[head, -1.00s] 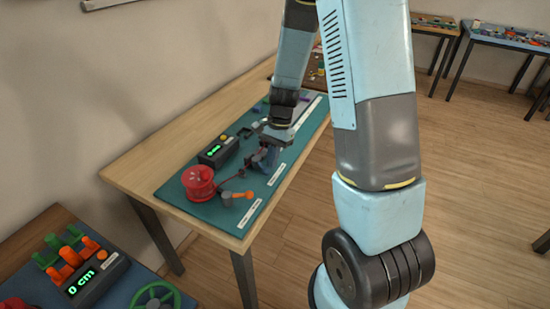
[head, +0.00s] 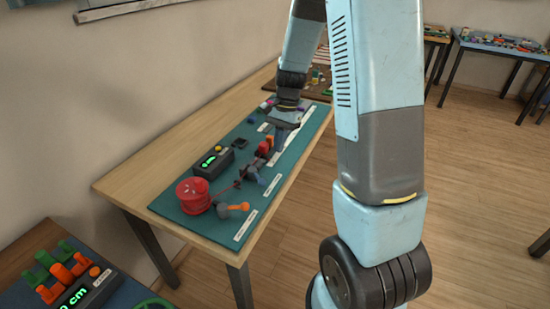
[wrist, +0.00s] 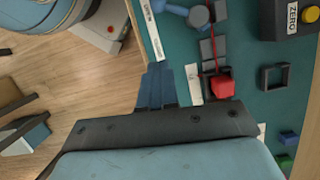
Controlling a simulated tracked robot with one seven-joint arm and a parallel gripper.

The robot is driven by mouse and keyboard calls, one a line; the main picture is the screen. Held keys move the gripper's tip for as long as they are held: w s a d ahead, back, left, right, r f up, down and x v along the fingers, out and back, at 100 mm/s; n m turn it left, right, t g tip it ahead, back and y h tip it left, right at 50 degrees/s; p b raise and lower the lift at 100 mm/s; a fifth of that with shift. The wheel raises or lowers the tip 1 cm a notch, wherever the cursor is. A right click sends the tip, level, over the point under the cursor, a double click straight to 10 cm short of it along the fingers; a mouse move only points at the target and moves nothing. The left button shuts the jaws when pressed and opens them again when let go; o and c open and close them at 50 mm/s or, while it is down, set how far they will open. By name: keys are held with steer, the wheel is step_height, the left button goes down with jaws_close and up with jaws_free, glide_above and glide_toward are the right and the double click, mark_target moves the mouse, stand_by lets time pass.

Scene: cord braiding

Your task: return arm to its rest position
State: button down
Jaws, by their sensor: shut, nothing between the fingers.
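My gripper (head: 281,141) is shut and empty over the far right part of the teal mat (head: 196,228). Its blue-grey fingers also show in the wrist view (wrist: 160,85), close together near the mat's edge. A red spool (head: 194,195) stands at the mat's near end. A thin red cord (head: 227,189) runs from it to a grey holder (head: 252,173). In the wrist view, a red block (wrist: 222,87) sits beside the fingers, apart from them. My gripper's height above the mat is hard to tell.
A black box with a green display (head: 213,163) stands along the mat's left side. An orange-ended grey lever (head: 232,208) is near the spool. A small black square frame (wrist: 272,77) lies on the mat. Another bench with green and orange pegs (head: 62,272) is at lower left.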

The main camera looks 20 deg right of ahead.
steer(key=s+r+n+t+h, duration=0.1)
steer(key=s+r+n+t, duration=0.1)
steer(key=s+r, duration=0.5)
steer(key=s+r+n+t, duration=0.2)
steer(key=r+n, duration=0.1)
steer(key=r, duration=0.7)
steer(key=s+r+n+t+h, duration=0.1)
steer(key=s+r+n+t, duration=0.2)
steer(key=s, duration=1)
step_height(320, 180, up, 4)
steer(key=shift+d+f+n+t+h, duration=0.15)
steer(key=shift+f+n+t+h, duration=0.2)
steer(key=shift+n, duration=0.55)
